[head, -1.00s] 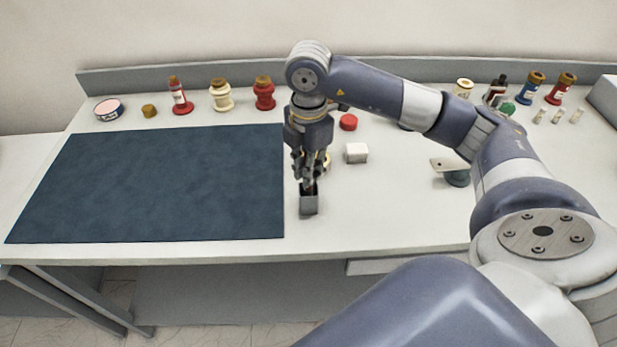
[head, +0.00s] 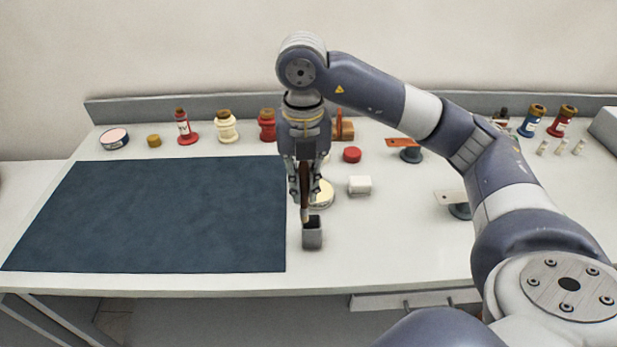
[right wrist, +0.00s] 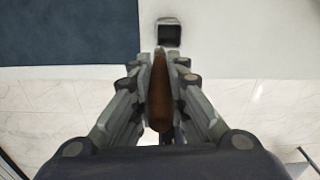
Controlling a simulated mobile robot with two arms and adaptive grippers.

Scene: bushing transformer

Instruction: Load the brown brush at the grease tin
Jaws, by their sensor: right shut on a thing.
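My right gripper (head: 303,198) is shut on the brown brush (head: 304,178), which hangs upright with its tip down. The brush's brown handle also shows between the fingers in the right wrist view (right wrist: 160,92). The tip is at the back rim of a small grey square cup (head: 312,240); I cannot tell whether it is just above or still slightly inside. The cup also shows in the right wrist view (right wrist: 168,33). A round tin with cream content (head: 323,193), apparently the grease tin, stands behind, partly hidden by the gripper. My left gripper is not in view.
A dark blue mat (head: 150,215) covers the left of the table. A white block (head: 360,186) and red lid (head: 352,155) stand right of the gripper. Bushings, including a cream one (head: 227,126), line the back. A pink-topped tin (head: 115,138) is far left.

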